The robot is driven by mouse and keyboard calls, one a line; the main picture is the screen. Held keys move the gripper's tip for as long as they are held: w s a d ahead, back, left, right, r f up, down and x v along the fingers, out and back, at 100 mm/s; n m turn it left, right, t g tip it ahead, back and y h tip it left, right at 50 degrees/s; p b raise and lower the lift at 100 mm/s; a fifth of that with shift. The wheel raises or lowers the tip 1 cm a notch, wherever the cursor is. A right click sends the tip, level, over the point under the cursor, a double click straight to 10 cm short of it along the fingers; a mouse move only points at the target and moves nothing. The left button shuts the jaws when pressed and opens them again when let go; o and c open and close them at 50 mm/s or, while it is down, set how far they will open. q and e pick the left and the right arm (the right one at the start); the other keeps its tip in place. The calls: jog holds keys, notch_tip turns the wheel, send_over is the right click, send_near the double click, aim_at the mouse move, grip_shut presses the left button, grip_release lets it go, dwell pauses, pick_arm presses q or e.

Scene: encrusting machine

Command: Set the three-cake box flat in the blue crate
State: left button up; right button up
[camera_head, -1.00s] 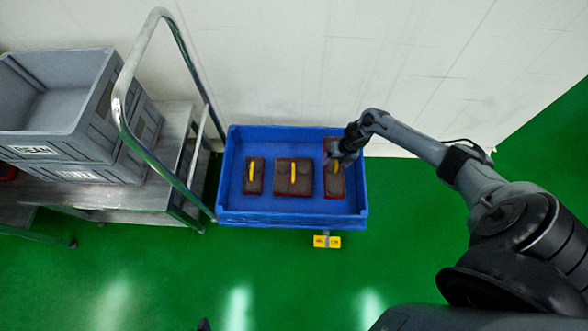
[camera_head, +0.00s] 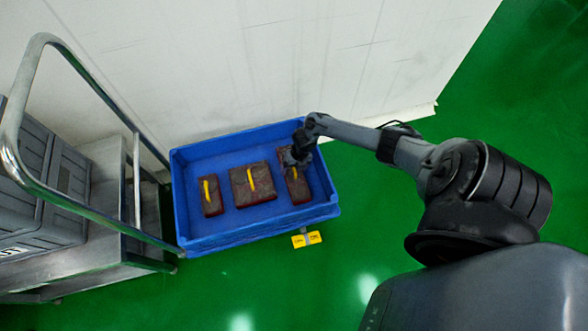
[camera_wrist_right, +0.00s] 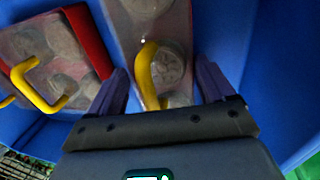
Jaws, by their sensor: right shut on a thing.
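The long, narrow three-cake box (camera_head: 300,190), dark with a red edge and a yellow handle, is at the right end of the blue crate (camera_head: 225,238). My right gripper (camera_head: 296,163) is over it and shut on its handle. In the right wrist view, the yellow handle (camera_wrist_right: 147,78) stands between the two purple fingers of the gripper (camera_wrist_right: 163,75). The box (camera_wrist_right: 172,60) shows round cakes under a clear lid, partly hidden by the gripper. It looks about level; I cannot tell whether it touches the crate floor. My left gripper is out of view.
A larger box (camera_head: 258,193) with a yellow handle lies mid-crate, and a smaller one (camera_head: 208,208) lies at its left. A metal cart (camera_head: 150,208) with grey crates (camera_head: 40,200) stands left of the crate. A white wall (camera_head: 250,60) rises behind.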

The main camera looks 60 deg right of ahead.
jog(key=shift+w+f, duration=0.1)
jog(key=shift+f, duration=0.05)
jog(key=o, duration=0.9)
notch_tip(320, 180, up, 11)
jog(key=s+d+p, duration=0.2)
jog(key=p, duration=0.5)
jog(key=w+a+r+m+t+h, duration=0.15)
jog(key=a+m, duration=0.25)
jog(key=a, duration=0.7)
jog(key=s+a+r+m+t+y, duration=0.1)
jog(key=a+r+m, duration=0.25)
jog(key=a, duration=0.65)
jog(key=s+a+r+m, duration=0.3)
jog(key=s+r+m, duration=0.2)
jog(key=r+m, duration=0.3)
jog(key=s+a+r+m, duration=0.3)
jog(key=s+r+m, duration=0.2)
jog(key=r+m, duration=0.4)
jog(key=shift+h+p, duration=0.3)
jog(key=shift+h, duration=0.15)
